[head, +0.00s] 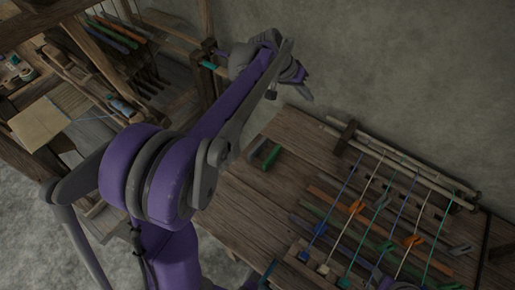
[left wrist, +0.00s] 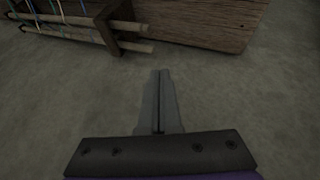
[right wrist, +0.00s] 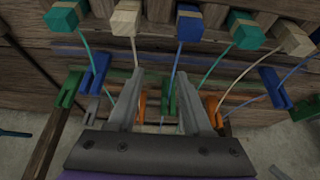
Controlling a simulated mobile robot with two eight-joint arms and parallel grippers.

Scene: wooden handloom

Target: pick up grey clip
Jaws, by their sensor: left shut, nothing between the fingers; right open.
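A grey clip (head: 460,248) lies at the right of the wooden table in the head view, and another grey clip (head: 383,200) shows among the strings. In the right wrist view a grey clip (right wrist: 280,173) is at the lower right edge, partly cut off.
The table (head: 240,205) carries taut coloured strings, orange clips (head: 356,207), a green clip (head: 271,157) and wooden rods (head: 400,170) along its far side. Coloured blocks (right wrist: 190,22) hold the string ends. A wooden loom frame (head: 110,75) stands at the left.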

